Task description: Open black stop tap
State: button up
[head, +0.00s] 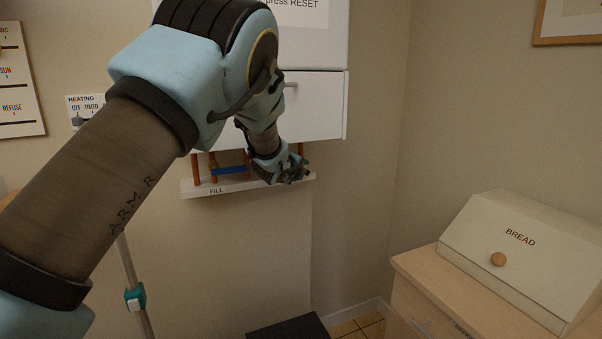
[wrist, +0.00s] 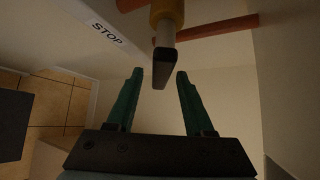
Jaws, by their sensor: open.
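In the wrist view, the black stop tap (wrist: 162,68) is a dark lever on a pale stem below a yellow-brown fitting on a copper pipe. A STOP label (wrist: 107,34) is on the white strip to its left. My gripper (wrist: 158,72) is open, with its green fingers on either side of the lever's end. I cannot tell whether they touch it. In the head view, my gripper (head: 292,174) is at the right part of the pipe shelf under the white boiler, and it hides the black tap there.
The white boiler (head: 315,105) hangs above the pipes. A blue lever (head: 229,170) sits on the pipes left of my gripper, above the FILL label (head: 216,191). A wooden cabinet with a bread bin (head: 510,255) stands at right. A dark box (head: 290,328) is on the floor below.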

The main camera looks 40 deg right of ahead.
jog(key=b+v, duration=0.2)
jog(key=v, duration=0.4)
jog(key=shift+a, duration=0.15)
jog(key=shift+s, duration=0.1)
